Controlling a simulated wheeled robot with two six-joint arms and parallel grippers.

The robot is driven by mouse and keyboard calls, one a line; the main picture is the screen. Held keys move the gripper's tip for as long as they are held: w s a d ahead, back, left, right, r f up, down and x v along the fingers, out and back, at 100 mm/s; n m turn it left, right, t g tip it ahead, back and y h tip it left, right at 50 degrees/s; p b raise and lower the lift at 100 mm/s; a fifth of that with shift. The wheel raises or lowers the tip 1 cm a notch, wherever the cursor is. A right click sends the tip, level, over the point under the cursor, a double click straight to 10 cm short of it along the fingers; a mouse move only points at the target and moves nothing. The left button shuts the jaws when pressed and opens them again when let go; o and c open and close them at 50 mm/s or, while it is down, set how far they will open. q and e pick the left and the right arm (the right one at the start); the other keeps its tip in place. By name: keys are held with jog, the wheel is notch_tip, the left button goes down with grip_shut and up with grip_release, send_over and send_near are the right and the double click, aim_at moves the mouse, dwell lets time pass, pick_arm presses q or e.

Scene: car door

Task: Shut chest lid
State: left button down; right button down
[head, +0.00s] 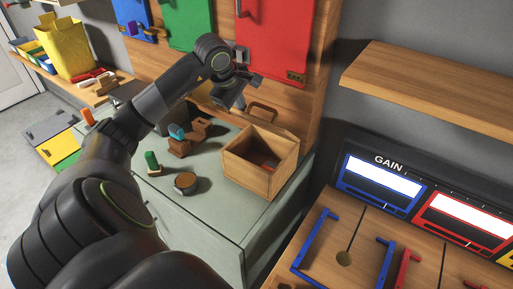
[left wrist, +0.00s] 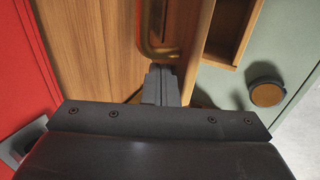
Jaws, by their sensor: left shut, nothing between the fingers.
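The wooden chest (head: 252,176) stands open on the pale green cabinet top, with something reddish inside it. Its wooden lid (head: 280,128) is raised at the chest's back side, with a curved brass handle (head: 263,108). My left gripper (head: 241,104) is behind the chest, close to the lid and handle. In the left wrist view the left gripper's fingers (left wrist: 162,84) are together and empty, just below the brass handle (left wrist: 150,50). The open chest (left wrist: 228,50) is to their right. Whether the fingers touch the lid cannot be told. My right gripper is out of view.
A round wooden-topped piece (head: 186,182), a green block (head: 152,162) and a brown wooden toy (head: 186,140) stand left of the chest on the cabinet top (head: 205,212). A red door panel (head: 276,38) is behind. A wooden shelf (head: 430,85) juts out at right.

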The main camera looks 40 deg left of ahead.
pick_arm(q)
jog(key=shift+s+f, duration=0.35)
jog(key=shift+s, duration=0.2)
jog(key=shift+b, duration=0.35)
jog(key=shift+s+d+f+b, duration=0.1)
jog(key=shift+s+f+b, duration=0.6)
jog(key=shift+f+b, duration=0.4)
jog(key=shift+s+d+f+b, duration=0.1)
jog(key=shift+s+f+b, duration=0.15)
jog(key=shift+s+b, duration=0.2)
